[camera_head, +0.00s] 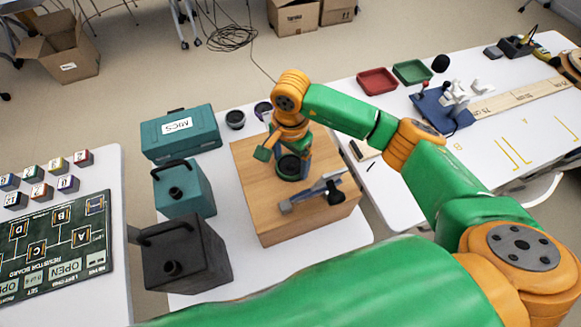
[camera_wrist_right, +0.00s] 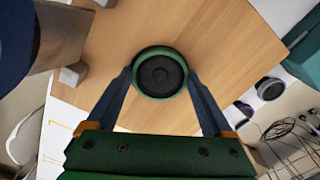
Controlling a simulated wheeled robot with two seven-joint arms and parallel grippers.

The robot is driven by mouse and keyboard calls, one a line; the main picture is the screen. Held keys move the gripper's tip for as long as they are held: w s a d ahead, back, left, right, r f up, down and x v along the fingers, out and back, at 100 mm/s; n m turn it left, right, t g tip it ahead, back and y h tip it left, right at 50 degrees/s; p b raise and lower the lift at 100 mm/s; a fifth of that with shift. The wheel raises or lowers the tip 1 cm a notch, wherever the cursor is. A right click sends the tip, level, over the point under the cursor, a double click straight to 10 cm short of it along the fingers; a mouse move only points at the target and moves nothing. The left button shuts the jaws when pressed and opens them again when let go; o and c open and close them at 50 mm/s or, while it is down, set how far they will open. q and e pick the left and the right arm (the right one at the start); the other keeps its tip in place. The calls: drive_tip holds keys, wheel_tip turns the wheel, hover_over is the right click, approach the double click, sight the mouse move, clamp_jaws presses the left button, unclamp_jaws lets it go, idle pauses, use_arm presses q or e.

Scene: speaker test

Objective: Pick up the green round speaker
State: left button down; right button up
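The green round speaker (camera_head: 289,168) has a dark cone and a green rim. It is at the wooden box's top, below my right gripper (camera_head: 287,160) in the head view. In the right wrist view, the speaker (camera_wrist_right: 160,75) lies between the two blue fingertips of my right gripper (camera_wrist_right: 160,78), one on each side. The fingertips are very close to its rim; whether they press on it cannot be told. No clear gap shows under the speaker. My left gripper is not in view.
The wooden box (camera_head: 262,215) stands on a white table. A grey-blue tool-like object (camera_head: 312,194) lies on it, right of the speaker. Teal (camera_head: 186,190) and black (camera_head: 188,255) boxes and a teal case (camera_head: 160,141) stand to the left. Red (camera_head: 377,81) and green (camera_head: 412,72) trays lie on the right table.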

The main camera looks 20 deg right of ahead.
drive_tip(key=c, duration=0.4)
drive_tip(key=shift+r, duration=0.1)
